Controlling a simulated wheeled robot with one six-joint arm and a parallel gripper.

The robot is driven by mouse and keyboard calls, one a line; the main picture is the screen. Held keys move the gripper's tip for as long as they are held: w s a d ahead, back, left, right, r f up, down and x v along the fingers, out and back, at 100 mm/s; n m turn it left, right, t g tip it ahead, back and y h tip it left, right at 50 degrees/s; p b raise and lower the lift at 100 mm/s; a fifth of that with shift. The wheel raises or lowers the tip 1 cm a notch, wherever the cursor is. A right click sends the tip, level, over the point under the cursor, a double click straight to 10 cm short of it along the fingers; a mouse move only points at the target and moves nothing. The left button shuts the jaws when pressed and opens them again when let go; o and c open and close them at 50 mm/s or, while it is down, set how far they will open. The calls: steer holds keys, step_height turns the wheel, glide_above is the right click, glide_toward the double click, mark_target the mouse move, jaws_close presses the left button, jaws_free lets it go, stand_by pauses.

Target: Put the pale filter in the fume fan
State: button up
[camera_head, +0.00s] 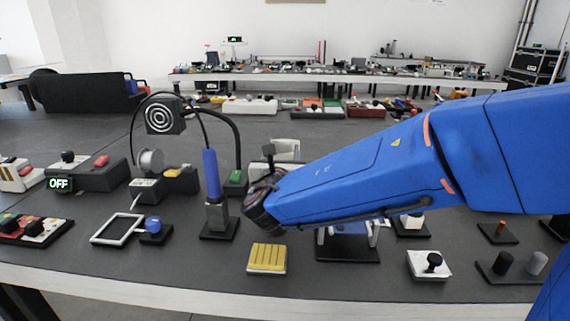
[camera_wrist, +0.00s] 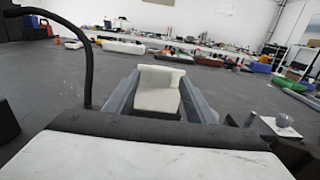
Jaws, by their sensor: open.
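The fume fan (camera_head: 163,116) is a black box with pale concentric rings on its front, held up by a thick curved black arm at the left in the head view. A pale piece with an upright back (camera_head: 285,149) stands behind my wrist and is partly covered; it looks like the pale filter, but I cannot be sure. In the wrist view a cream piece (camera_wrist: 157,88) shows between the two grey fingers of my gripper (camera_wrist: 160,80). The fingers are apart; I cannot tell whether they touch it.
A blue-handled tool (camera_head: 211,172) stands upright left of my wrist. A yellow ribbed block (camera_head: 267,257) lies near the front edge. A spool (camera_head: 150,161), a white frame (camera_head: 117,229) and a white block with a black knob (camera_head: 429,265) are around.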

mark_target(284, 145)
steer(key=w, duration=0.4)
steer(key=shift+w+d, duration=0.1)
steer(key=shift+w, duration=0.1)
steer(key=shift+w+d+f, duration=0.1)
steer(key=shift+w+f, duration=0.05)
steer(key=shift+w, duration=1.15)
steer(key=shift+w+d+f, duration=0.1)
steer(key=shift+w, duration=1.15)
jaws_close()
